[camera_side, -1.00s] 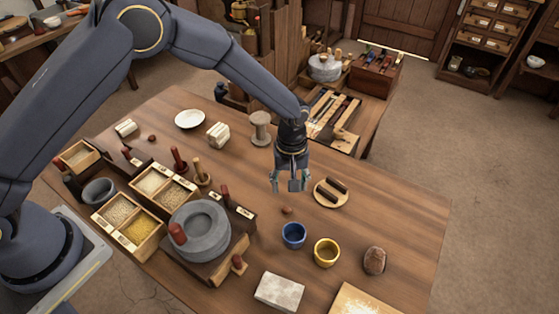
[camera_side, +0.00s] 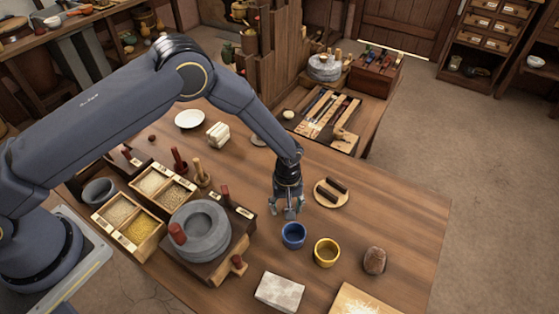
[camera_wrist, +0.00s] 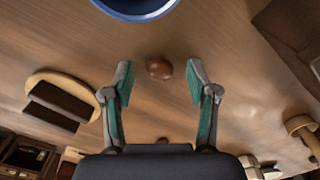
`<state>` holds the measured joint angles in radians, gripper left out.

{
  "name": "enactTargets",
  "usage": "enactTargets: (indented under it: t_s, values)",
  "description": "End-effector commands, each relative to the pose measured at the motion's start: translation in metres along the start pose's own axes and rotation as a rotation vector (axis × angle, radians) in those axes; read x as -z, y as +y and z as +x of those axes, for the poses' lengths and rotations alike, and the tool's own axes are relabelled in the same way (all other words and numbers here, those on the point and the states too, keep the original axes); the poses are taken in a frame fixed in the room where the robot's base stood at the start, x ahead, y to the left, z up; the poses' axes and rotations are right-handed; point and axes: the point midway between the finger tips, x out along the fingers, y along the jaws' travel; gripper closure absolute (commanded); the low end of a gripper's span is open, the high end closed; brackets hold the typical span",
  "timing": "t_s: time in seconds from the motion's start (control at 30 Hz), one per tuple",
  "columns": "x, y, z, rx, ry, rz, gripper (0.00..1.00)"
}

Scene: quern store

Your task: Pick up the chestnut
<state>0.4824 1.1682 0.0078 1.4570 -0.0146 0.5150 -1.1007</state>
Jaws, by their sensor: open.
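The chestnut (camera_wrist: 159,68), small, round and brown, lies on the wooden table (camera_side: 400,215). In the wrist view it shows between the two fingertips of my gripper (camera_wrist: 160,80), with a gap on each side. My gripper is open and empty, pointing down. In the side view my gripper (camera_side: 289,212) is low, just behind the blue cup, and hides the chestnut. Whether the fingertips are level with the chestnut is hard to tell.
A blue cup (camera_side: 293,236) stands close in front of my gripper, with a yellow cup (camera_side: 327,252) beside it. A round board (camera_side: 331,193) with two dark bars lies to the right. The stone quern (camera_side: 200,230) stands left. Another small brown thing (camera_side: 152,138) lies far left.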

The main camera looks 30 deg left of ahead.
Motion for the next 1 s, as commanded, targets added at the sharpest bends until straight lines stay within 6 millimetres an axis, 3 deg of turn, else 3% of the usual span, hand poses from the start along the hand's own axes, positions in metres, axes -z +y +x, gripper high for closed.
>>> enactTargets:
  t_s: [0.07,0.43,0.77,0.87,1.0]
  values:
    - [0.0,0.0,0.0,0.0,0.0,0.0,0.46]
    - [0.0,0.0,0.0,0.0,0.0,0.0,0.84]
    - [0.0,0.0,-0.003,0.0,0.0,0.0,0.85]
    - [0.001,0.001,-0.013,-0.003,0.002,0.0,0.85]
    - [0.001,0.001,-0.042,-0.004,0.002,-0.001,0.85]
